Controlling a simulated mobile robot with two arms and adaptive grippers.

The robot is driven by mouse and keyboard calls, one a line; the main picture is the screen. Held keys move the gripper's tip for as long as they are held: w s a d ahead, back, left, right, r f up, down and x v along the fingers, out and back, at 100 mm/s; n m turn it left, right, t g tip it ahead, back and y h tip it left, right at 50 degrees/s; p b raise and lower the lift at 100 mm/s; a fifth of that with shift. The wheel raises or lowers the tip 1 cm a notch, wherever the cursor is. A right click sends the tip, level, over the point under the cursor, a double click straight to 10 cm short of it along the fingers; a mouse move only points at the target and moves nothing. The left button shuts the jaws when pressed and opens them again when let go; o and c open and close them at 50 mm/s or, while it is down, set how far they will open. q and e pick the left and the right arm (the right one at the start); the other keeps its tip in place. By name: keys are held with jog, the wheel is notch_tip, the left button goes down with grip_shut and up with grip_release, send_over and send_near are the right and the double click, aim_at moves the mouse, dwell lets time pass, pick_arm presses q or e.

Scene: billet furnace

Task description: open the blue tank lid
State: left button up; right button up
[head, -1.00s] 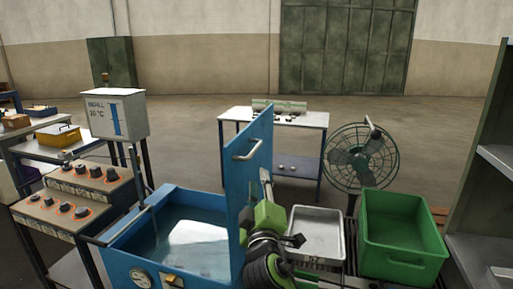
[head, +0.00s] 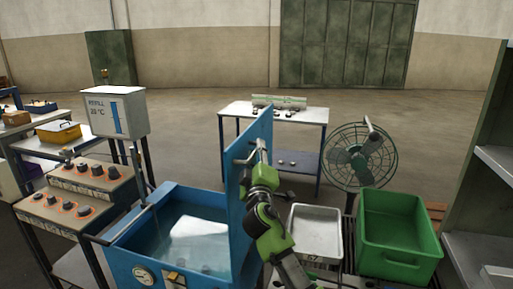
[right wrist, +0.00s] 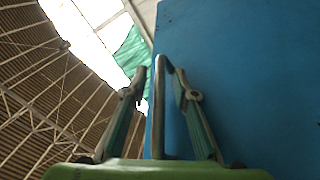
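The blue tank (head: 125,262) stands at the lower middle of the head view, with its top uncovered and water inside. Its blue lid (head: 238,195) stands about upright along the tank's right side; its flat face fills the right of the right wrist view (right wrist: 250,80). The metal lid handle (head: 240,158) shows near the lid's upper edge. My right gripper (head: 258,150) is up beside the handle. In the right wrist view its fingers (right wrist: 161,72) are apart, with the handle bar (right wrist: 159,110) between them and gaps on both sides. My left gripper is not in view.
A grey tray (head: 316,232) and a green crate (head: 399,225) stand right of the lid. A fan (head: 360,158) is behind them. A control panel (head: 75,190) and a refill box (head: 115,110) stand left of the tank. Open floor lies beyond.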

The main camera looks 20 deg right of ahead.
jog(key=shift+w+d+r, duration=0.1)
jog(key=shift+w, duration=0.4)
